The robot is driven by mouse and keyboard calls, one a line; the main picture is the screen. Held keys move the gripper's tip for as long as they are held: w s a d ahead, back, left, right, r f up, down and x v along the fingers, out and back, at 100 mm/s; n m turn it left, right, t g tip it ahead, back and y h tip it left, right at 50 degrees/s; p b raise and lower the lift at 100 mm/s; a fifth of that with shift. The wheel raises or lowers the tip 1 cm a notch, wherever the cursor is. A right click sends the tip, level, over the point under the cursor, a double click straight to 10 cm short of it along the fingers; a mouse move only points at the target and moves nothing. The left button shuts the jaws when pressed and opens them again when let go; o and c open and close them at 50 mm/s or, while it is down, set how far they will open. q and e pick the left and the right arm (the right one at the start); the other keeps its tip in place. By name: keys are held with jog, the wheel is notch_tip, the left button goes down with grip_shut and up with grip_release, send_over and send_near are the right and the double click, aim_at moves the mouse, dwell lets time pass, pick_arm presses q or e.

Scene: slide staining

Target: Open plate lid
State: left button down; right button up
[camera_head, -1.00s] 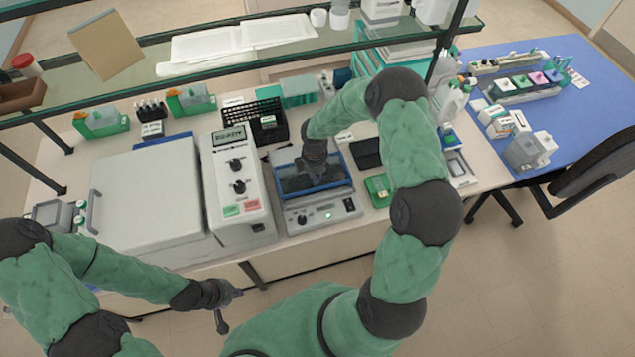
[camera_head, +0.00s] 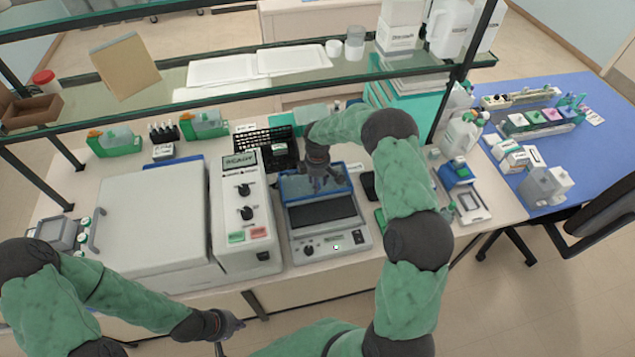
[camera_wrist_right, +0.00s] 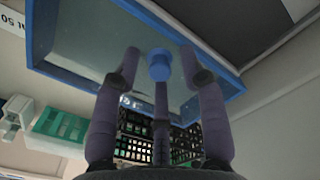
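The plate device (camera_head: 358,241) stands at the middle of the bench. Its blue-framed clear lid (camera_head: 343,186) is raised at the back, and the dark plate (camera_head: 322,212) in front is uncovered. My right gripper (camera_head: 318,182) is at the raised lid. In the right wrist view the lid (camera_wrist_right: 90,45) fills the upper part, with its blue knob (camera_wrist_right: 159,66) between the fingers (camera_wrist_right: 160,65). Gaps show on both sides of the knob, so the fingers look apart; contact from the middle finger is unclear. My left gripper (camera_head: 230,335) is empty in front of the bench, with its fingers spread.
A control box (camera_head: 247,205) and a large grey-lidded unit (camera_head: 150,220) stand left of the device. A black rack (camera_head: 262,132) is behind. A glass shelf (camera_head: 215,110) crosses above the back of the bench. Bottles (camera_head: 462,132) stand to the right.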

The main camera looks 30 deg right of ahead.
notch_tip(320, 180, up, 12)
dwell(0.8)
dwell(0.4)
